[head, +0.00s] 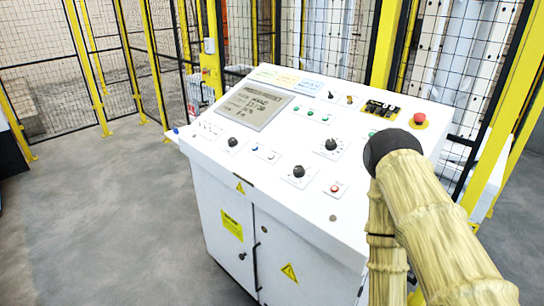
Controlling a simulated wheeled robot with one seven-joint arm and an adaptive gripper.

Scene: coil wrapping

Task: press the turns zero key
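A white control console (235,185) with a sloped top stands in front of me. Its top holds a grey display (257,106) with dark text, black knobs (331,145), a row of green and pale buttons (311,115), a pair of small buttons (265,152) and a red button (334,188). A small black panel (381,109) with yellowish parts sits at the back right. The lettering by the controls is too small to read, so I cannot tell which one is the turns zero key. My gripper is not in view; my sleeved arm covers the console's right side.
A red emergency stop (419,118) on a yellow base sits at the console's back right corner. Yellow posts with black mesh fencing (60,85) stand behind and to the left. The grey floor (100,210) left of the console is clear.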

